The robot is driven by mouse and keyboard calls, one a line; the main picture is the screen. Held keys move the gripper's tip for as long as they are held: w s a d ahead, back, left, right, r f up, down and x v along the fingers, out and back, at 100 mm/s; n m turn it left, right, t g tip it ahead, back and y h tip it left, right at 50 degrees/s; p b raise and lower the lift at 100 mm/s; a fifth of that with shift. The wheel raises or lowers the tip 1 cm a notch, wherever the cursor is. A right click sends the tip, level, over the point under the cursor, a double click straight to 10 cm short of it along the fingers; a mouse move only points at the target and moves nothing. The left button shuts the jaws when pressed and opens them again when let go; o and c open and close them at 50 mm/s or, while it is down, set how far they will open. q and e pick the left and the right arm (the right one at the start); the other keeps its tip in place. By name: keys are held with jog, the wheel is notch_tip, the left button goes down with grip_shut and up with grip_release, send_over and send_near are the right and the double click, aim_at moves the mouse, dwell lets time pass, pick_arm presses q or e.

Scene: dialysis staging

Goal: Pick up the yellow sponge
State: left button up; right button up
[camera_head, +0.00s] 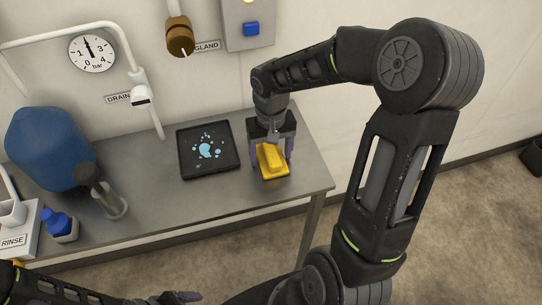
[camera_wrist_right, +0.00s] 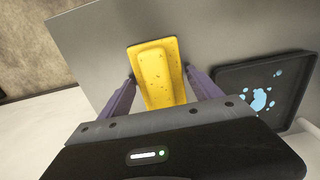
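The yellow sponge (camera_head: 272,161) lies on the grey metal table near its right end, with a narrower raised block on top. It fills the middle of the right wrist view (camera_wrist_right: 161,70). My right gripper (camera_head: 272,150) is over it, pointing down. In the right wrist view its two purple fingers (camera_wrist_right: 158,73) stand apart, one on each side of the sponge, with narrow gaps showing; I cannot tell how low the tips reach. My left gripper (camera_head: 178,298) shows only partly at the bottom edge of the head view, away from the sponge.
A black tray (camera_head: 184,168) with blue spots lies just left of the sponge; it also shows in the wrist view (camera_wrist_right: 226,80). A blue jug (camera_head: 48,150), a dark-handled item (camera_head: 92,180) and a blue-capped bottle (camera_head: 60,226) stand further left. The table's front edge is close.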

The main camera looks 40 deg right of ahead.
aim_at(271, 151)
jog(key=c, duration=1)
jog(key=shift+r, duration=0.1)
jog(key=shift+c, duration=0.2)
notch_tip(271, 151, up, 10)
jog(key=shift+f+b, duration=0.1)
jog(key=shift+b, duration=0.4)
